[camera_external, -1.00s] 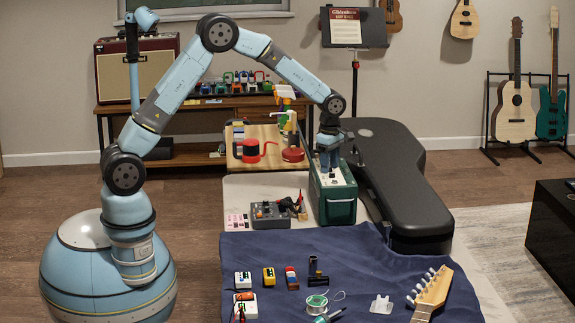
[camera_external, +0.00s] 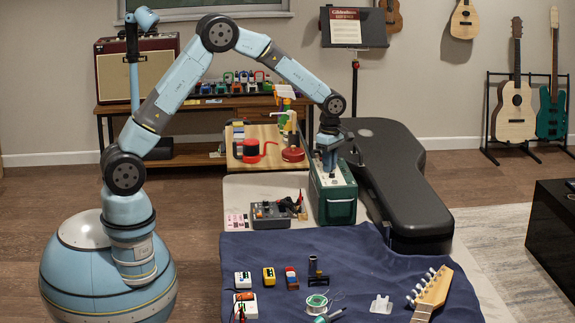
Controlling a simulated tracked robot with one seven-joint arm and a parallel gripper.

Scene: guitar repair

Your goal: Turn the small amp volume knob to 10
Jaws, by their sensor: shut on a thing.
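The small amp is a green box (camera_external: 340,211) with a pale top panel, standing upright on the light bench cover beside the black guitar case. My gripper (camera_external: 329,170) points straight down onto the amp's top panel, near its back part. The fingers are shut on a knob there. The knob itself is hidden between the fingers, and its number marks are too small to read.
A black guitar case (camera_external: 397,185) lies close on the amp's right. A grey box with knobs (camera_external: 270,214) and small leads stand to its left. A wooden board (camera_external: 262,162) with tape and tools lies behind. The blue cloth (camera_external: 350,258) in front holds pedals and solder.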

